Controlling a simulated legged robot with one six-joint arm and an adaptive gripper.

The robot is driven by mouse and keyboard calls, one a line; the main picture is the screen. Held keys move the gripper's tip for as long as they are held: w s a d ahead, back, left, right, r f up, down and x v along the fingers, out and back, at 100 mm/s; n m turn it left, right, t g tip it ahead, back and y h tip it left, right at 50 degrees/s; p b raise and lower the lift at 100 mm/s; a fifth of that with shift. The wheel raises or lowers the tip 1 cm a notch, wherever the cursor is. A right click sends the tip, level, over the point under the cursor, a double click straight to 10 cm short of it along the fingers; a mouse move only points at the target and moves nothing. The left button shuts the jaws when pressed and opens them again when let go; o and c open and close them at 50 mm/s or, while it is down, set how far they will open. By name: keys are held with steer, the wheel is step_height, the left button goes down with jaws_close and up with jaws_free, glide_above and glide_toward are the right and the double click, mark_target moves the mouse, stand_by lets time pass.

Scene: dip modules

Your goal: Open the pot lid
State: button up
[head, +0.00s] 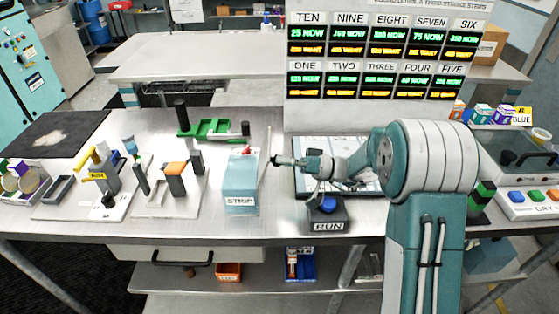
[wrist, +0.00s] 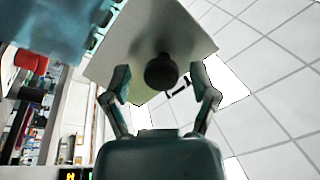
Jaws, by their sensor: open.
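The pot is a blue translucent box labelled STRIP (head: 241,182) on the bench, left of my gripper (head: 290,161). Its lid (wrist: 128,52) is a pale square plate with a dark round knob (wrist: 161,72) in the wrist view. In the head view the lid appears as a thin upright edge (head: 269,143) at the box's right side, so it looks swung up. My gripper is open, with a finger on each side of the knob. I cannot tell whether either finger touches the knob. The box's blue body (wrist: 50,25) fills the wrist view's upper left.
A green tray (head: 212,129) lies behind the box, and several tool stands (head: 174,178) fill the bench to the left. A display board (head: 385,65) stands behind my arm.

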step_height(320, 180, up, 10)
steer(key=shift+f, duration=0.1)
stand_by(0.4)
steer(key=shift+s+a, duration=0.1)
steer(key=s+d+f+m+h, duration=0.1)
steer(key=s+m+h, duration=0.1)
steer(key=s+h, duration=0.45)
steer(key=s+d+f+m+h, duration=0.2)
steer(key=s+h, duration=0.2)
steer(key=s, duration=0.5)
steer(key=s+d+f+m+t+h, duration=0.2)
steer(key=s+d+m+t+h, duration=0.3)
steer(key=s+d+h, duration=0.5)
steer(key=d+t, duration=0.1)
steer(key=d, duration=0.2)
steer(key=shift+d+f, duration=0.15)
steer(key=shift+d, duration=0.25)
